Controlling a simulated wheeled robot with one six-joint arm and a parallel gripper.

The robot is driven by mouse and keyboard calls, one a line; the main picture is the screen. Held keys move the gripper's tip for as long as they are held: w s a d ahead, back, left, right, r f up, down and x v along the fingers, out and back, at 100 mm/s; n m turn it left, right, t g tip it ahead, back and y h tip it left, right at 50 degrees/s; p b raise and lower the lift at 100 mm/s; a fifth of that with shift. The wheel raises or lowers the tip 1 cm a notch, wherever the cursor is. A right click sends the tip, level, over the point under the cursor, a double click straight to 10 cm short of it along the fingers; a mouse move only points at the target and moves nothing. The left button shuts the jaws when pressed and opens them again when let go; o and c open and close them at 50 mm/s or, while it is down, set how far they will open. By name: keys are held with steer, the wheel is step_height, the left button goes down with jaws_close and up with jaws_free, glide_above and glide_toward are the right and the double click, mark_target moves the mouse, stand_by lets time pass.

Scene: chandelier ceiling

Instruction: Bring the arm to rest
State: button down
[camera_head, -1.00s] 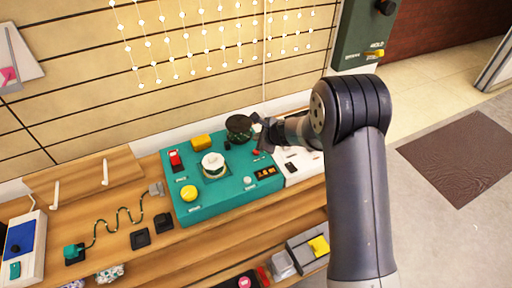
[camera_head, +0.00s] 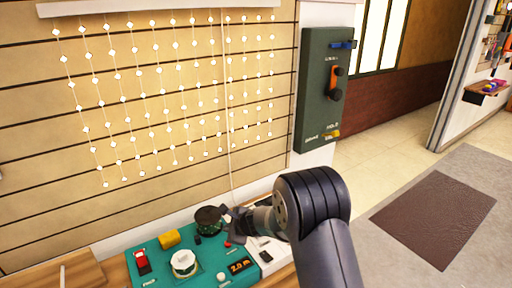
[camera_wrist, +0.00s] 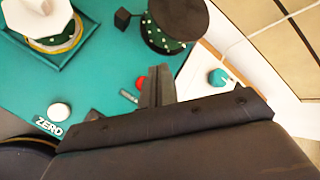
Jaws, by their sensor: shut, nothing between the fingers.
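My gripper (camera_head: 229,211) is above the right end of the teal panel (camera_head: 208,272) on the bench, at the end of my dark arm. In the wrist view its fingers (camera_wrist: 156,82) are together and empty, over the panel by a small red button (camera_wrist: 140,83). A dark round reel-like part (camera_wrist: 174,24) stands just beyond the fingertips; it also shows in the head view (camera_head: 208,219), left of the gripper. Touching or apart cannot be told there.
A dark green control box (camera_head: 318,90) is on the wall at right. Strings of lights (camera_head: 170,90) hang behind. Open floor lies right, with a brown mat (camera_head: 435,218).

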steer(key=shift+f+b, duration=0.3)
steer(key=shift+f, duration=0.3)
steer(key=shift+r+p, duration=0.1)
steer(key=shift+p, duration=0.85)
step_height(320, 180, up, 6)
steer(key=p, duration=0.4)
steer(key=shift+f, duration=0.25)
steer(key=shift+f, duration=0.15)
step_height(320, 180, down, 6)
steer(key=b, duration=0.5)
steer(key=shift+f+b, duration=0.15)
steer(key=shift+b, duration=0.75)
